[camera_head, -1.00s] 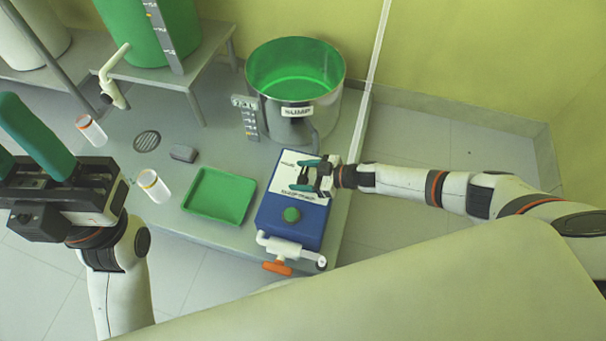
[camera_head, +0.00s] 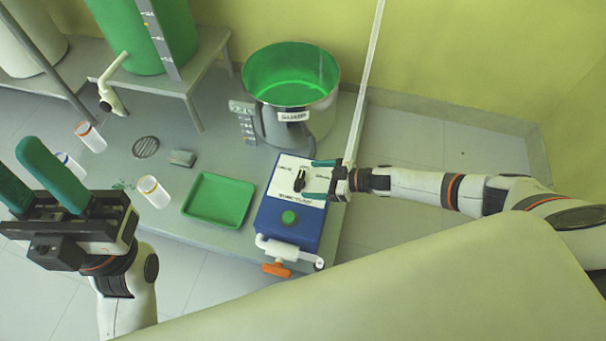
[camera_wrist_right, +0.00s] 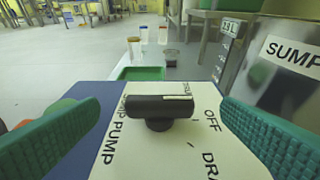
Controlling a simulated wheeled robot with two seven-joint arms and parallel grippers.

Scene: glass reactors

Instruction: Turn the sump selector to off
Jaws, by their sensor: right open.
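The sump selector (camera_head: 299,181) is a black bar knob on the white label plate of a blue box (camera_head: 289,228). In the right wrist view the knob (camera_wrist_right: 158,108) lies crosswise, with a white mark on its right half. That end points to the right, near the printed word OFF (camera_wrist_right: 212,120). DRA..., partly cut off, is printed below it, and PUMP stands to the left. My right gripper (camera_head: 319,179) is open just right of the knob, its teal fingers apart on either side, not touching it. My left gripper (camera_head: 20,175) is open and empty at the far left.
A steel vessel labelled SUMP (camera_head: 290,90) stands behind the box. A green tray (camera_head: 218,200) lies left of it. A green button (camera_head: 289,218) and an orange-handled valve (camera_head: 276,269) are at the box's front.

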